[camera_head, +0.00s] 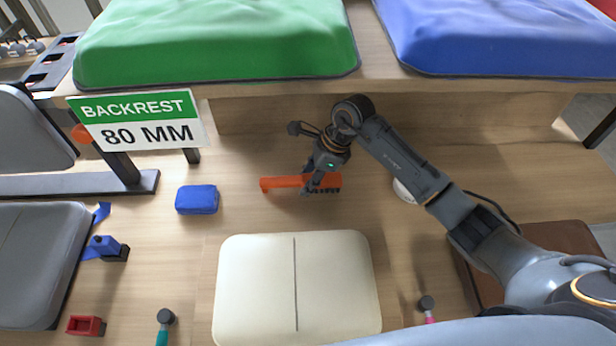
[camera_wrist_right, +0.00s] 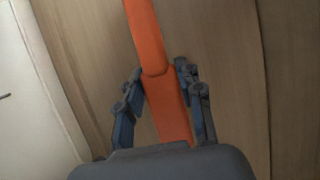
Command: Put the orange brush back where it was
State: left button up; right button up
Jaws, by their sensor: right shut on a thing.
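The orange brush (camera_head: 283,183) lies lengthwise left to right over the wooden surface in the head view, its dark bristles at the right end. My right gripper (camera_head: 312,184) reaches down from above and is shut on the brush near its bristle end. In the right wrist view the orange brush (camera_wrist_right: 148,40) runs between the two fingers of the right gripper (camera_wrist_right: 160,95). I cannot tell whether the brush touches the surface. My left gripper is not in view.
A cream cushion (camera_head: 260,290) lies in front of the brush. A blue block (camera_head: 197,199) lies to its left, beside a "BACKREST 80 MM" sign (camera_head: 140,120). Green (camera_head: 215,40) and blue (camera_head: 500,35) cushions rest on the raised shelf behind. A white round thing (camera_head: 403,191) is partly behind my right arm.

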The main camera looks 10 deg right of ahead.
jog(key=shift+f, duration=0.15)
jog(key=o, duration=1)
jog(key=shift+r, duration=0.2)
jog(key=b+v, duration=0.1)
jog(key=v, duration=1.1)
jog(key=shift+s+b, duration=0.1)
jog(key=shift+b, duration=0.2)
